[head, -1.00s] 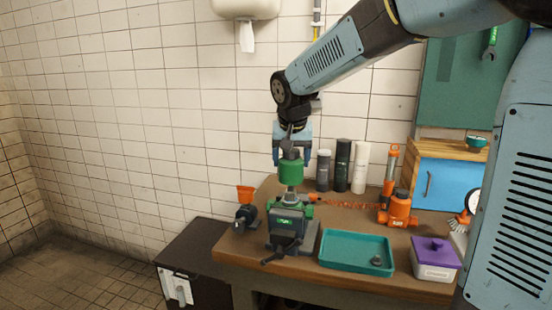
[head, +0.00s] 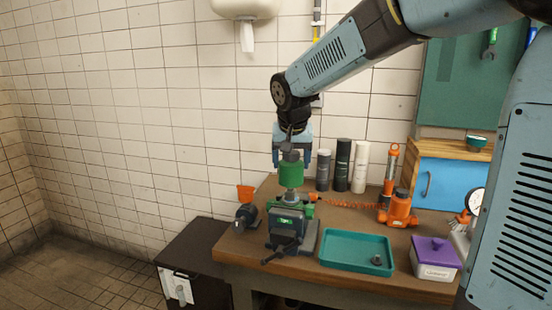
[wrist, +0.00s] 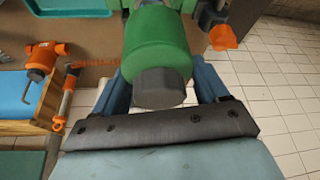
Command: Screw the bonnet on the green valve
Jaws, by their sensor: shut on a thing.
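The bonnet (head: 291,174) is a green cylinder with a grey hexagonal top, upright above the vise. My gripper (head: 291,161) is shut on it from above, with a blue finger on each side. In the wrist view the bonnet (wrist: 158,42) lies between the fingers of my gripper (wrist: 160,88), its grey top facing the palm. The green valve (head: 286,221) sits in the dark bench vise (head: 290,243) directly below. A narrow grey part shows between the green cylinder and the valve. I cannot tell how far the bonnet is seated.
A teal tray (head: 345,263) with a small grey part stands right of the vise. A purple-lidded box (head: 435,258), an orange tool (head: 398,210) and several upright cylinders (head: 342,165) are on the bench. An orange funnel (head: 245,193) stands left.

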